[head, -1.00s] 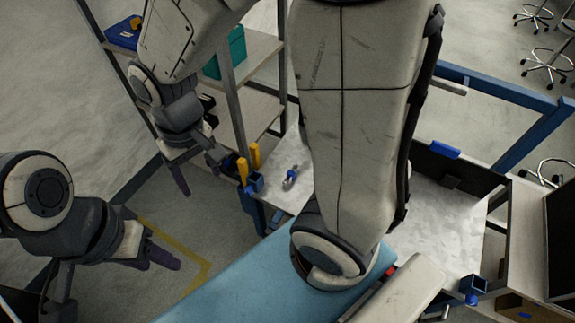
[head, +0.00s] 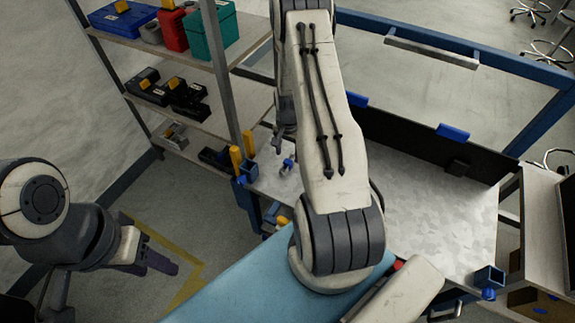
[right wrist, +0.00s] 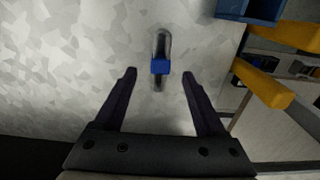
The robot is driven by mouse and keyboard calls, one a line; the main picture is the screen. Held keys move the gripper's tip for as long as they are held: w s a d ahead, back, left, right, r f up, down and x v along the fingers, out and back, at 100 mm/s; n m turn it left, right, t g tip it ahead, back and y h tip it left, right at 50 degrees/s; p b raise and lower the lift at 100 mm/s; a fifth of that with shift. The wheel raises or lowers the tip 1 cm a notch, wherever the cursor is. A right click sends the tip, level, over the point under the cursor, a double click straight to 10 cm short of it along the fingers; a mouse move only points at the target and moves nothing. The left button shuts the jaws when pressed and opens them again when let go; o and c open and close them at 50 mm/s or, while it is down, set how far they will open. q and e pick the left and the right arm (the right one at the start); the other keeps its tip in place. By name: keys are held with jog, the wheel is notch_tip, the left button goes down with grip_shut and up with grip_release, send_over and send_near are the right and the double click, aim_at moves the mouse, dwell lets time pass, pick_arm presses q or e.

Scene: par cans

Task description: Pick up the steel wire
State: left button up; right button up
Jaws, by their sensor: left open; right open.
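The steel wire appears as a small shiny grey piece with a blue band (right wrist: 161,66) in the right wrist view. It lies on the pale mottled table top, and it also shows small in the head view (head: 288,163). My right gripper (right wrist: 159,74) is open, with the wire lying ahead between the lines of its two fingers and nothing held. In the head view, my right arm hides most of that gripper. My left gripper (head: 152,262) is open and empty over the floor at the left, far from the wire.
Yellow posts (head: 236,159) and a blue bracket (head: 248,171) stand at the table's left edge, near the wire. A shelf rack (head: 222,90) with boxes stands behind them. The grey table top (head: 440,215) right of my arm is largely clear.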

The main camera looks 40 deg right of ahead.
aim_at(288, 161)
jog(key=shift+f, duration=2.8)
grip_shut()
jog(key=shift+r, duration=0.1)
